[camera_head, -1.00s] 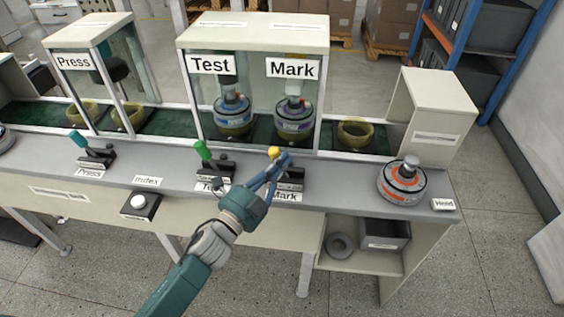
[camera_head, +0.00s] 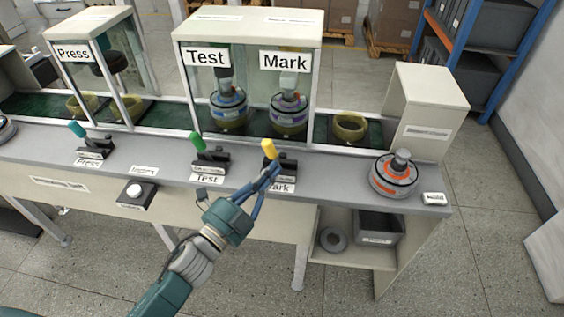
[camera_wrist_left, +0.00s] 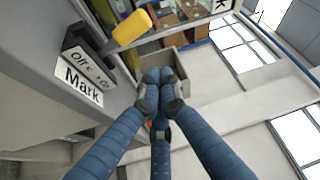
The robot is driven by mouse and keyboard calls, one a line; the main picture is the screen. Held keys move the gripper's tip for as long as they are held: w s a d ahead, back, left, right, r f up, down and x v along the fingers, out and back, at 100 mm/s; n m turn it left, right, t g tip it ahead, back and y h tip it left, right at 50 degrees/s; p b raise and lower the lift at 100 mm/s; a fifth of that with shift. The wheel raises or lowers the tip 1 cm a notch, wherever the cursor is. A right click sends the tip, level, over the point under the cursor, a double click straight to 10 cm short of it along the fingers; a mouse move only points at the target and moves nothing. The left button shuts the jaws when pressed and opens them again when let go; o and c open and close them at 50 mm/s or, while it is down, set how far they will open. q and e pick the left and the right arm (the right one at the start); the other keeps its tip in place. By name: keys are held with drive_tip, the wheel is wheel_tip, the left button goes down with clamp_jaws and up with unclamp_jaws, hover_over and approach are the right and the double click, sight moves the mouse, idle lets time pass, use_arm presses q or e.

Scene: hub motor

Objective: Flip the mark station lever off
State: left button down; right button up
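The Mark lever (camera_head: 268,149) has a yellow handle on a dark base on the console's front ledge. In the head view it leans slightly left. The wrist view shows the yellow handle (camera_wrist_left: 132,28) and its base beside the "Mark" label (camera_wrist_left: 80,79); small print on the base is hard to read. My left gripper (camera_head: 272,170) is just in front of and below the handle. In the wrist view its fingertips (camera_wrist_left: 159,88) are together, with nothing visible between them, apart from the handle. My right gripper is not in view.
The green Test lever (camera_head: 198,142) and teal Press lever (camera_head: 77,130) stand to the left. A white Index button (camera_head: 135,191) is on the front edge. A hub motor (camera_head: 396,178) with an orange ring sits on the right. Glass housings stand behind the ledge.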

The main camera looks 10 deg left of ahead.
use_arm(q)
drive_tip(key=v, duration=0.3)
drive_tip(key=shift+s+d, duration=0.1)
drive_tip(key=shift+d, duration=0.15)
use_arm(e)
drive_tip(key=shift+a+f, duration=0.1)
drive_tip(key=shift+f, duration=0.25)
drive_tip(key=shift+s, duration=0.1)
